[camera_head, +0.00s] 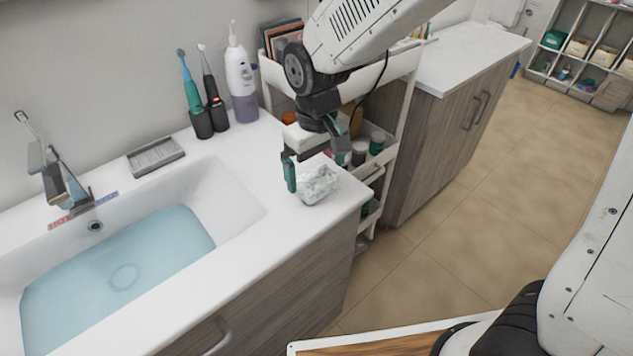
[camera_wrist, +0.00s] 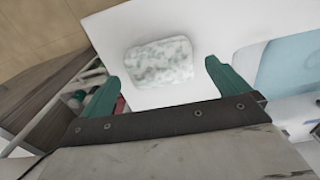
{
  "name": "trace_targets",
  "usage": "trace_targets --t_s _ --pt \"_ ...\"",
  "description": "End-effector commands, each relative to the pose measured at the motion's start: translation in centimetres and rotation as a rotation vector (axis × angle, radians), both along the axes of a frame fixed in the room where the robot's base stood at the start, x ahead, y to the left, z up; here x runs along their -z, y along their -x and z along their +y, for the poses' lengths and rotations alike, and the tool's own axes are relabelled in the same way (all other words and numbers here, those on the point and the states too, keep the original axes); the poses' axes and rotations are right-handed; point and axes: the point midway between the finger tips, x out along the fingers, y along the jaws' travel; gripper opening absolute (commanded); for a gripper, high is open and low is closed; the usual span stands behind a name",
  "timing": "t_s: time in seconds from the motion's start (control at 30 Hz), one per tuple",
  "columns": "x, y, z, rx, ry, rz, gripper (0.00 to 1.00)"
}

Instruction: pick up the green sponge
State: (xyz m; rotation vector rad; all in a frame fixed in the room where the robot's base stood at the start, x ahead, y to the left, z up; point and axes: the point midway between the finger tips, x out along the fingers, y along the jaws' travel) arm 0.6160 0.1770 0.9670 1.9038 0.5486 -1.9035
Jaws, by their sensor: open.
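The sponge (camera_head: 318,185) is a pale, mottled whitish-green block lying on the white counter near its right front corner. In the wrist view the sponge (camera_wrist: 160,62) lies flat, ahead of and between my two green fingers. My gripper (camera_head: 315,160) is open and empty just above and behind the sponge, one finger to its upper left. In the wrist view my gripper (camera_wrist: 163,78) has its fingers spread wider than the sponge. I cannot tell the exact height gap between the fingers and the sponge.
A water-filled sink (camera_head: 120,270) is to the left, with a tap (camera_head: 60,180) and a soap dish (camera_head: 156,156). Electric toothbrushes (camera_head: 205,100) and a white-purple bottle (camera_head: 241,80) stand behind. A white cart (camera_head: 400,95) with jars stands close on the right. The counter around the sponge is clear.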

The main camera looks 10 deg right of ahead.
Motion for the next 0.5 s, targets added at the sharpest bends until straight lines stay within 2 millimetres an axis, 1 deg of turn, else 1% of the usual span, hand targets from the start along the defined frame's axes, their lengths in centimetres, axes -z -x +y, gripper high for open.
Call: trace_targets --t_s 0.03,0.13,0.23,0.4,0.43,0.47,0.5 --pt "0.8 0.1 0.0 0.0 0.003 0.004 1.0" --pt "1.8 0.1 0.0 0.0 0.002 0.003 1.0" --pt "2.2 0.0 0.0 0.0 0.0 0.0 1.0" --pt "2.2 0.0 0.0 0.0 0.0 0.0 1.0" --pt "2.2 0.0 0.0 0.0 0.0 0.0 0.97" --pt "2.2 0.0 0.0 0.0 0.0 0.0 0.89" --pt "2.2 0.0 0.0 0.0 0.0 0.0 0.78"
